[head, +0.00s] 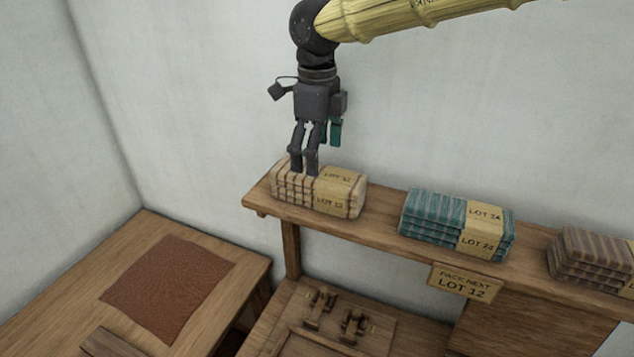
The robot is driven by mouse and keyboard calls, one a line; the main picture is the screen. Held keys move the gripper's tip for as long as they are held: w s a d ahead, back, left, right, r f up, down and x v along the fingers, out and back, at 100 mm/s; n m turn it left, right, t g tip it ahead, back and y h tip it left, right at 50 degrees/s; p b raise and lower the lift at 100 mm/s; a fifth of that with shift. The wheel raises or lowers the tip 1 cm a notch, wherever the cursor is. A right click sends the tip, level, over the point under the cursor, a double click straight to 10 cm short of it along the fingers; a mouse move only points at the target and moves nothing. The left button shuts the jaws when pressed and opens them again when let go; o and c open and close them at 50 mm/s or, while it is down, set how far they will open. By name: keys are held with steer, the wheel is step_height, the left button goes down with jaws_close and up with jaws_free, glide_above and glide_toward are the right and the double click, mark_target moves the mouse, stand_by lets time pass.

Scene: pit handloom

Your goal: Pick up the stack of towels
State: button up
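A cream towel stack with reddish-brown stripes (288,190) lies at the left end of the wooden shelf. Its paper band carries small print that looks like LOT 12. My gripper (304,172) points down over the left part of this stack, with its fingertips at or just above the top towel. Two dark fingers show close together; whether they touch the towels or are apart from each other along the view is unclear. A teal striped stack (431,214) marked LOT 24 lies mid-shelf. A brown striped stack (588,256) lies farther right, partly cut off.
A sign (464,281) on the shelf (380,236) edge reads PACK NEXT LOT 12. A wooden table (90,283) with a reddish-brown mat (168,288) stands at lower left. Small wooden fittings (320,308) sit below the shelf. The wall is behind.

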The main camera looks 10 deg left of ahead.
mark_target(317, 186)
steer(key=shift+s+f+p, duration=0.2)
steer(key=shift+f+p, duration=0.3)
steer(key=shift+f, duration=0.05)
steer(key=shift+f+p, duration=0.95)
steer(key=shift+f, duration=1.3)
steer(key=c, duration=1.2)
